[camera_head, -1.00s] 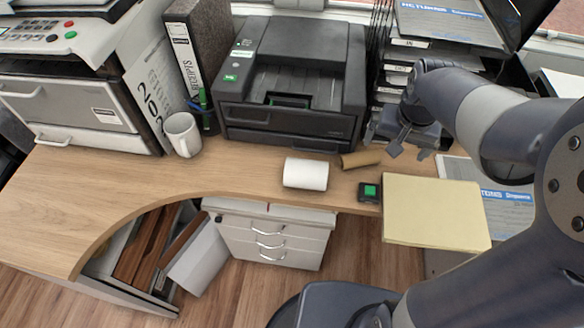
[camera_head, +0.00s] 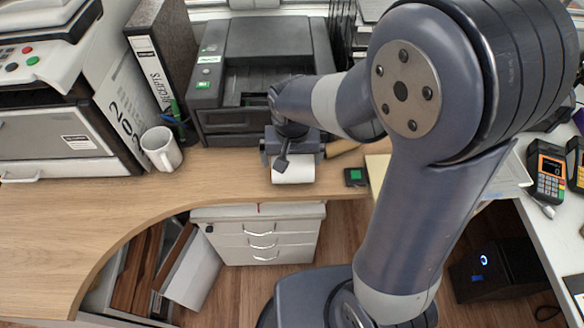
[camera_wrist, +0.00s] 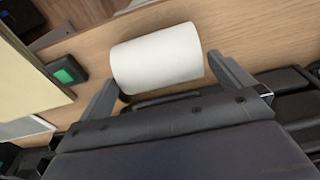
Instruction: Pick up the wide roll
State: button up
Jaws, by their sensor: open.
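The wide roll is a white paper roll (camera_head: 294,172) lying on its side near the front edge of the wooden desk. In the wrist view the roll (camera_wrist: 156,59) lies just ahead of my gripper (camera_wrist: 166,78), with one finger near each end. My gripper (camera_head: 291,158) is open and hangs over the far side of the roll in the head view, hiding part of it. I cannot tell whether a finger touches the roll. A brown cardboard tube (camera_head: 341,148) lies behind and to the right, partly hidden by my arm.
The black printer (camera_head: 262,75) stands behind. A white mug (camera_head: 160,149) is at left. The desk (camera_head: 225,185) between mug and roll is clear.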

aim_at(293, 161)
jog(key=f, duration=0.4)
jog(key=shift+w+d, duration=0.1)
jog(key=shift+w, duration=0.3)
jog(key=shift+c, duration=0.2)
jog(key=c, duration=0.8)
notch_tip(293, 161, up, 10)
jog(key=shift+p, duration=0.45)
jog(key=shift+r, duration=0.1)
